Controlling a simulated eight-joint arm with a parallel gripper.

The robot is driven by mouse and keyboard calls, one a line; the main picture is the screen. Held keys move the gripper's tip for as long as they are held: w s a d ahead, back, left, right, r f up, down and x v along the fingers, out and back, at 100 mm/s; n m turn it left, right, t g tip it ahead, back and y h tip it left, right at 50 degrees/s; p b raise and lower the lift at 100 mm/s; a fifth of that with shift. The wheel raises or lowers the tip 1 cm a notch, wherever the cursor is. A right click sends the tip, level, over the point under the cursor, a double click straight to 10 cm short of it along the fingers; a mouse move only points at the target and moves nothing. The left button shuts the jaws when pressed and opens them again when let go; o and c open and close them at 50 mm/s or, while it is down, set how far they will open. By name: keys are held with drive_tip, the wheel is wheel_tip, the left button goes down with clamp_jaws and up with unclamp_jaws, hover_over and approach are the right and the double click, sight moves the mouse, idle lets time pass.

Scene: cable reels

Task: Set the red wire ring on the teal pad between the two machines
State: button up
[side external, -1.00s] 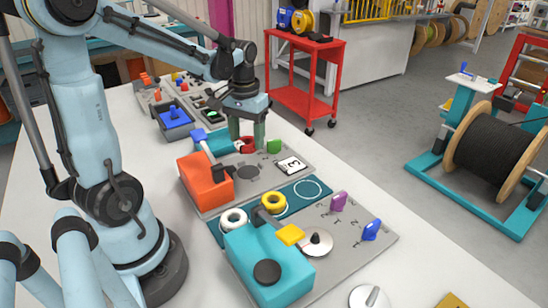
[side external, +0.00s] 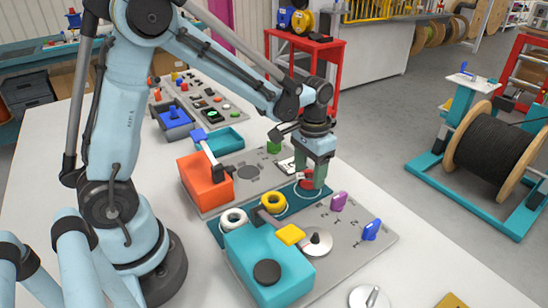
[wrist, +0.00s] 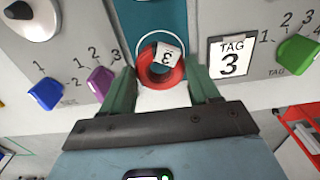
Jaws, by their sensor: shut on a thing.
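The red wire ring (side external: 307,181) is between the fingers of my gripper (side external: 313,176), at the right end of the teal pad (side external: 292,203). In the wrist view the red ring (wrist: 148,74) carries a white tag marked 3, and my gripper's green fingers (wrist: 163,82) flank it. A white circle outline on the teal pad (wrist: 165,14) shows around part of the ring. The ring is over or within that circle; I cannot tell whether it touches the pad. A yellow ring (side external: 273,203) and a white ring (side external: 233,218) sit farther left on the pad.
The machine with the orange block (side external: 203,182) stands behind the pad, and the machine with the teal block (side external: 268,262) in front. Purple (side external: 338,201) and blue (side external: 372,229) knobs stand near the pad's right end.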

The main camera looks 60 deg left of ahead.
drive_tip(key=shift+f, duration=0.65)
drive_tip(key=shift+f, duration=0.2)
drive_tip(key=shift+f, duration=0.15)
drive_tip(key=o, duration=1.2)
wheel_tip(320, 180, up, 8)
drive_tip(key=shift+r, duration=0.1)
